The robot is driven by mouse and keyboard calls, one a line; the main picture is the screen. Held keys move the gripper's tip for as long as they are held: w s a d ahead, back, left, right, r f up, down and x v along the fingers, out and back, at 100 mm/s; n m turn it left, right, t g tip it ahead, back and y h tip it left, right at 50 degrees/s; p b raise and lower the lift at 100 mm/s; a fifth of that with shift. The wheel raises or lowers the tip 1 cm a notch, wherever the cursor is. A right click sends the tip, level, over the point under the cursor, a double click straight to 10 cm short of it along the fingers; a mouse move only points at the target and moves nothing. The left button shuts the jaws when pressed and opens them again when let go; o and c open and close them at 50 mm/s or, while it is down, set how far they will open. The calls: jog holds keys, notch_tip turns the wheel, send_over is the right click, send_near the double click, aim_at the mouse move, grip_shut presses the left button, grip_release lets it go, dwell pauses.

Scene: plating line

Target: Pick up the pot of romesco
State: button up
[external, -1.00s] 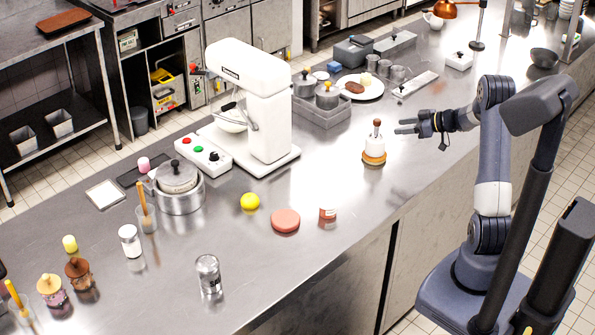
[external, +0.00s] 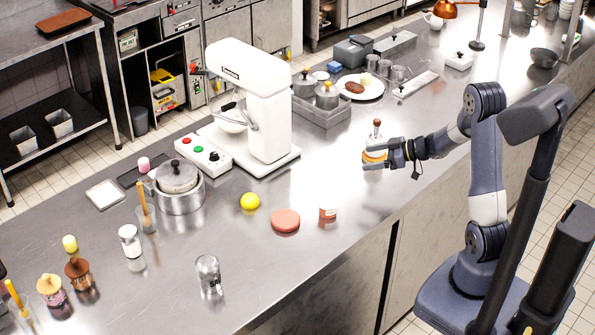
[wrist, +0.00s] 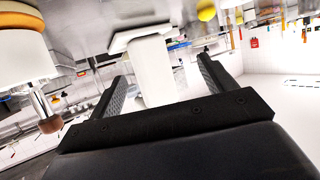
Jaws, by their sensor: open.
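The small orange-red pot (external: 328,214) with a pale patch stands upright on the steel counter, right of the pink-red disc; I cannot read a label, so I cannot be sure it holds romesco. Lidded pots (external: 327,97) also stand in a grey holder farther back, their contents hidden. My gripper (external: 376,155) is open and empty, above the counter, behind and to the right of the orange-red pot and apart from it. In the wrist view, nothing is between my fingers (wrist: 162,70) at close range.
A white bell-shaped thing with an orange band and wooden handle (wrist: 22,55) is close beside my gripper; it stands on the counter (external: 374,142). The white mixer (external: 262,110), yellow ball (external: 250,201), pink-red disc (external: 285,221) and clear glass (external: 209,275) stand leftward.

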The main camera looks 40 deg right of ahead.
jog(key=n+g+y+b, duration=0.1)
jog(key=n, duration=0.1)
send_near(329, 200)
jog(key=shift+d+r, duration=0.2)
jog(key=shift+r, duration=0.05)
jog(key=shift+a+f, duration=0.1)
jog(key=shift+a, duration=0.25)
jog(key=x, duration=1)
jog(key=shift+w+f, duration=0.1)
jog(key=shift+f, duration=0.1)
jog(key=c, duration=0.9)
